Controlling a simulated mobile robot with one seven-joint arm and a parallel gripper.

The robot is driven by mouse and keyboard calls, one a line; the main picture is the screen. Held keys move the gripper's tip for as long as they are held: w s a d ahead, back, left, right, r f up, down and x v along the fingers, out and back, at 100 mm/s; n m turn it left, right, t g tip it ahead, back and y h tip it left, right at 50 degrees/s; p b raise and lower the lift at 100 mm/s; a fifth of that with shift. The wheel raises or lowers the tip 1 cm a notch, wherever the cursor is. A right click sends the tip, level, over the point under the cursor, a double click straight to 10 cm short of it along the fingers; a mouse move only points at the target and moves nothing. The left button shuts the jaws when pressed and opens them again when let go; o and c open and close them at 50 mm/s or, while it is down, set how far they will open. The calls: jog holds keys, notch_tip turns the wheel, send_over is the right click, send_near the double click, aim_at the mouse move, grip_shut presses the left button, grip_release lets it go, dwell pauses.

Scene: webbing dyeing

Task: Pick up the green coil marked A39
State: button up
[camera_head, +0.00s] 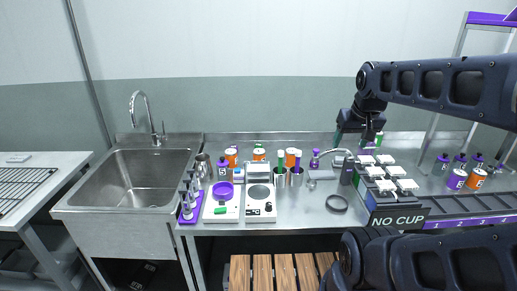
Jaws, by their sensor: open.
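No mark reading A39 is legible in the head camera view, so I cannot tell which item is the green coil. Small green patches show beside the fingers of my gripper (358,140), at the back of the steel bench. They are too small and too covered to identify. My gripper points down and is open, above the area behind the rack of white-topped pieces. I see nothing held between its fingers, though the space there is partly hidden.
Orange and purple jars (456,179) stand at the right. Steel cups (296,177), a scale (261,203) and a sink (140,178) are to the left. My arm covers the right foreground.

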jog(key=w+a+r+n, duration=0.15)
jog(key=w+r, duration=0.25)
jog(key=w, duration=0.5)
jog(key=n+g, duration=0.5)
jog(key=n, duration=0.6)
send_over(258, 144)
notch_tip(258, 144, down, 26)
jog(key=f, duration=0.6)
jog(key=shift+s+d+f, duration=0.15)
jog(key=shift+d, duration=0.2)
jog(key=shift+a+f, duration=0.15)
jog(key=shift+f, duration=1.15)
jog(key=shift+a+f, duration=0.1)
jog(key=shift+f, duration=1.15)
jog(key=shift+c, duration=0.2)
